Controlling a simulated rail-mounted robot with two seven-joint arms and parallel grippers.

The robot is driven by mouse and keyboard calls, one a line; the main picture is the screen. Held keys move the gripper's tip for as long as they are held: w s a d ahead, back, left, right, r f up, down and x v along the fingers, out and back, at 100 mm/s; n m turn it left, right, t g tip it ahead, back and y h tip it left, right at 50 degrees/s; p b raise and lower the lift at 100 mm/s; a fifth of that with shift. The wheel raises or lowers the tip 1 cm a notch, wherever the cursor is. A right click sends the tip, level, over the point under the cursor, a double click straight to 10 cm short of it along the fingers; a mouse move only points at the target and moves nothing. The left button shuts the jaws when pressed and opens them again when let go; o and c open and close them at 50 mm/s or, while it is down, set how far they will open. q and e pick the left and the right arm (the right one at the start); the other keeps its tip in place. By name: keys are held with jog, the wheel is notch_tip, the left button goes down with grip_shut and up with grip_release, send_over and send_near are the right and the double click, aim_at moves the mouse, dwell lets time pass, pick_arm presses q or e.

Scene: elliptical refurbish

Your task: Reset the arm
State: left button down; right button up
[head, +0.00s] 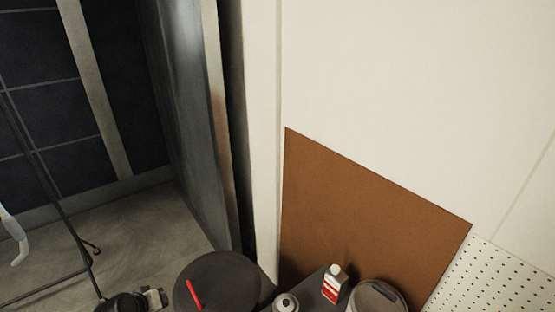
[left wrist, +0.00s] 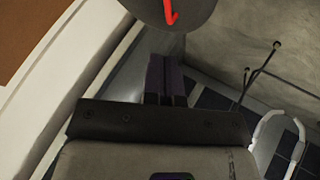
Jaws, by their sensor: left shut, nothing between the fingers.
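My left gripper (head: 155,298) shows small at the bottom edge of the head view, just left of a round dark disc-shaped top. In the left wrist view its fingers (left wrist: 166,75) are together with nothing between them. They point toward the round top and stand apart from the red hooked bar on it, as far as I can tell. My right gripper is in neither view.
The round dark top (head: 228,271) carries a red bar (head: 195,294). A thin dark metal frame (head: 62,205) stands at left on open floor.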

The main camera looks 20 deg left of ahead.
pick_arm(q)
jog(key=s+d+r+m+y, duration=0.2)
jog(key=d+r+m, duration=0.2)
jog(key=d+r, duration=0.25)
jog(key=s+d+m+h, duration=0.1)
jog(key=s+d+m, duration=0.5)
jog(key=d, duration=0.8)
jog(key=s+d+f+m+g+h, duration=0.1)
jog(key=s+d+f+g, duration=0.15)
jog(key=s+f, duration=0.4)
jog(key=s+d+f+g, duration=0.2)
jog(key=s+d+f, duration=0.15)
jog(key=s, duration=0.65)
notch_tip(320, 180, up, 30)
jog(key=w+p, duration=0.1)
jog(key=p, duration=2.8)
jog(key=shift+w, duration=0.15)
